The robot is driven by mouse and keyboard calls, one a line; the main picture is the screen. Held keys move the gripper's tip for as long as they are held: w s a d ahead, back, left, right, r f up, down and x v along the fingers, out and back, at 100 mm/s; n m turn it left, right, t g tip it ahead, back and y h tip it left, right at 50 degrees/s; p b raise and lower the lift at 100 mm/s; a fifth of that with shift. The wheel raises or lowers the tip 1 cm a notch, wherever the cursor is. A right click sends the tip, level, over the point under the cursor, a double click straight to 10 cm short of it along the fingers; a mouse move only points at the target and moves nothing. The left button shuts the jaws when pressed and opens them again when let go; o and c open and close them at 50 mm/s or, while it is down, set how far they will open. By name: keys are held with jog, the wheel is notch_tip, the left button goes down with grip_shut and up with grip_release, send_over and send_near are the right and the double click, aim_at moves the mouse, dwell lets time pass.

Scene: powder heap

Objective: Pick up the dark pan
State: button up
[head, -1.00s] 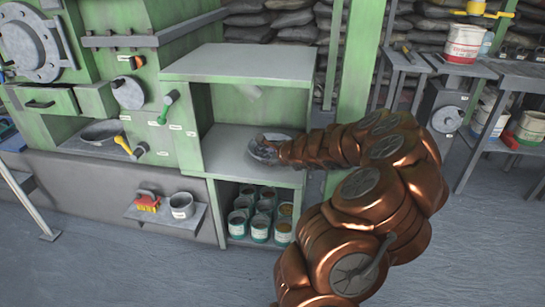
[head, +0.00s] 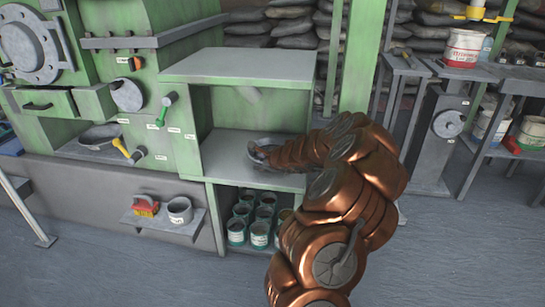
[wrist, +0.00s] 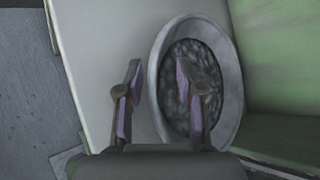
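A round grey pan (wrist: 235,92) with dark, lumpy contents lies on the middle shelf of the green cabinet. It also shows in the head view (head: 266,142), partly hidden by my gripper. My gripper (wrist: 158,68) is open above the pan's near rim. In the wrist view its left finger lies outside the rim and its right finger over the dark contents. I cannot tell how far the fingers are above the pan. In the head view my gripper (head: 257,154) is small and dark at the pan. Another grey pan (head: 100,134) sits in the left opening.
The shelf board (head: 225,155) has bare room left of the pan, with the cabinet top (head: 250,66) above. Several cans (head: 260,233) stand below. A green post (head: 357,60) rises right of the cabinet. A small ledge holds a red brush (head: 146,206) and a grey cup (head: 180,210).

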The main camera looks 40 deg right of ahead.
grip_shut()
dwell(0.7)
